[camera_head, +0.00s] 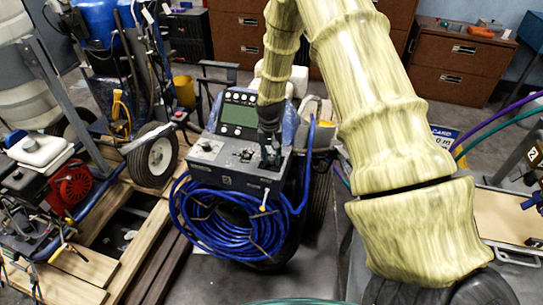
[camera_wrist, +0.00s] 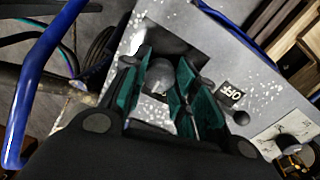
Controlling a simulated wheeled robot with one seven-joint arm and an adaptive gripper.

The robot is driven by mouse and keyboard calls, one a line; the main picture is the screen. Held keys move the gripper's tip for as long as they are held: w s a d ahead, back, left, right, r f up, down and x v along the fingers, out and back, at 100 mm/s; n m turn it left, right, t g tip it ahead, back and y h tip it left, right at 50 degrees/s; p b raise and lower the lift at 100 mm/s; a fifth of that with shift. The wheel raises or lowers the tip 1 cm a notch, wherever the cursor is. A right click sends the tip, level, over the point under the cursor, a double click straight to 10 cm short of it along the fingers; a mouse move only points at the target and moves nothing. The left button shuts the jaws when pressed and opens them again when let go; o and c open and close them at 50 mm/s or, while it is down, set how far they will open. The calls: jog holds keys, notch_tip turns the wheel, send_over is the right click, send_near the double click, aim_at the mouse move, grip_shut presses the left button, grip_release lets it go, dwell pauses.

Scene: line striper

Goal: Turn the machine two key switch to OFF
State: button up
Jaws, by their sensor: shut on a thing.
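The machine (camera_head: 222,160) in the middle of the head view has a grey control panel, a greenish display and a coil of blue hose on its front. My gripper (camera_head: 268,152) reaches down onto the right part of this panel. In the wrist view its green-padded fingers (camera_wrist: 162,62) stand either side of a dark rounded knob (camera_wrist: 160,76), which appears to be the key switch, and are shut on it. A black OFF label (camera_wrist: 231,95) lies just right of the fingers. The switch's exact angle is hidden by the fingers.
Another machine with a red engine (camera_head: 70,186) stands at the left on wooden planks (camera_head: 85,270). A small black knob (camera_wrist: 241,117) sits near the OFF label. Brown cabinets (camera_head: 462,62) line the back.

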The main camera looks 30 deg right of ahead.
aim_at(271, 159)
jog(key=n, duration=0.4)
jog(key=shift+n, duration=0.4)
dwell(0.4)
jog(key=o, duration=1.1)
jog(key=shift+s, duration=0.1)
jog(key=shift+c, duration=0.2)
jog(key=shift+r, duration=0.1)
notch_tip(271, 159, up, 12)
jog(key=shift+a, duration=0.1)
